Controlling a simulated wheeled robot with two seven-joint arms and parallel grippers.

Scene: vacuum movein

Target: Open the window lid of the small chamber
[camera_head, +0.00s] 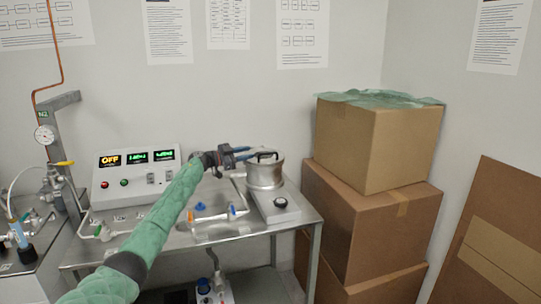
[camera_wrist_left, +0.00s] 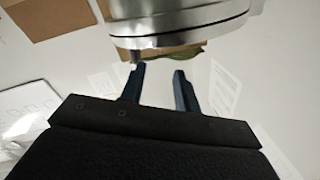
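The small chamber (camera_head: 264,174) is a silvery metal cylinder on a hotplate-like base at the right end of the bench. Its round lid (camera_head: 280,157) is on top, with a dark handle (camera_head: 266,154) on it. My left gripper (camera_head: 247,153) is at the chamber's left side, near lid height, with its two blue fingers pointing right toward the handle. In the left wrist view the fingers (camera_wrist_left: 160,70) are apart with nothing visible between them, and the chamber's metal rim (camera_wrist_left: 180,30) is just beyond the tips. Contact cannot be told. My right gripper is not in view.
The metal bench (camera_head: 190,238) holds a control box (camera_head: 136,175) with lit displays, and tubing with valves (camera_head: 215,218). Stacked cardboard boxes (camera_head: 365,225) stand close on the right. A gauge stand (camera_head: 45,135) is at the left. The space above the chamber is free.

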